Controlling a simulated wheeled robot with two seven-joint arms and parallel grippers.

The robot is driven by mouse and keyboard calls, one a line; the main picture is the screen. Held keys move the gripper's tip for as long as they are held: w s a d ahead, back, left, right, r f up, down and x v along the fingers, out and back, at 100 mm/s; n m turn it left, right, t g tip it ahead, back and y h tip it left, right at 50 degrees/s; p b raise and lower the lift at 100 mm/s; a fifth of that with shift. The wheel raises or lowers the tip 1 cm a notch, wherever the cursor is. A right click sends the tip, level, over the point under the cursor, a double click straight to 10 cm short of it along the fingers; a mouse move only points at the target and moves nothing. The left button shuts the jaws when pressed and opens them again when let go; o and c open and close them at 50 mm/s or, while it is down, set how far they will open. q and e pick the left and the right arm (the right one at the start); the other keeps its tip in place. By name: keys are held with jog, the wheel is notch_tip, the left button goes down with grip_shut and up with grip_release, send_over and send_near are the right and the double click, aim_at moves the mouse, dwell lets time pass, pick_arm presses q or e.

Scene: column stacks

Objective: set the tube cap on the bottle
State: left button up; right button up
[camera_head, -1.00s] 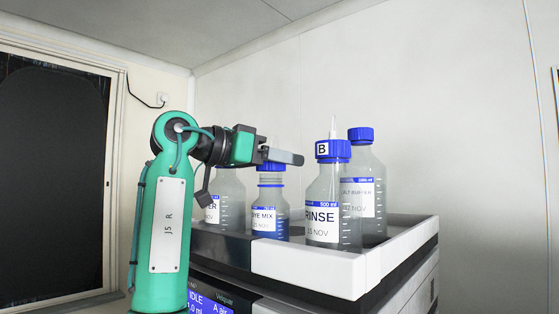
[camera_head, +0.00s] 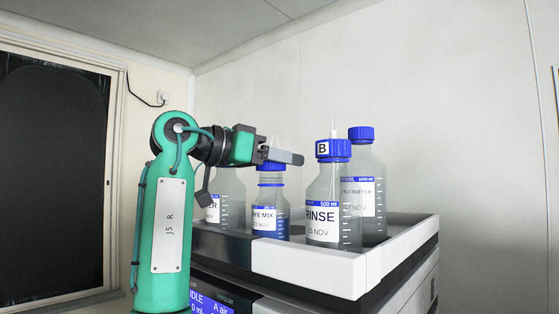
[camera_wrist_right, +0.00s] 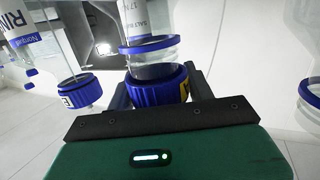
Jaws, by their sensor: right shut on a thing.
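My right gripper (camera_head: 284,156) is shut on the blue tube cap (camera_wrist_right: 160,88), at the top of the DYE MIX bottle (camera_head: 270,213). In the right wrist view the cap sits between the two fingers, with part of a yellow label at its side. The clear bottle neck (camera_wrist_right: 150,57) with a blue ring (camera_wrist_right: 148,45) lines up with the cap's open side and meets or nearly meets it; I cannot tell whether the cap is seated. A thin pale tube rises behind the fingers in the head view. The left gripper is out of view.
The RINSE bottle (camera_head: 324,220) with blue cap B stands close right. The SALT BUFFER bottle (camera_head: 365,200) is behind it, and another bottle (camera_head: 228,190) stands left. All stand in a tray with a white rim (camera_head: 305,268). Free space lies above the bottles.

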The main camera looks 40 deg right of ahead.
jog(key=shift+f+b, duration=0.55)
jog(key=shift+f, duration=0.3)
dwell(0.6)
jog(key=o, duration=1)
jog(key=shift+o, duration=0.2)
jog(key=shift+w+a, duration=0.15)
jog(key=shift+a, duration=0.15)
jog(key=b+v, duration=0.4)
jog(key=v, duration=0.9)
jog(key=shift+b, duration=0.4)
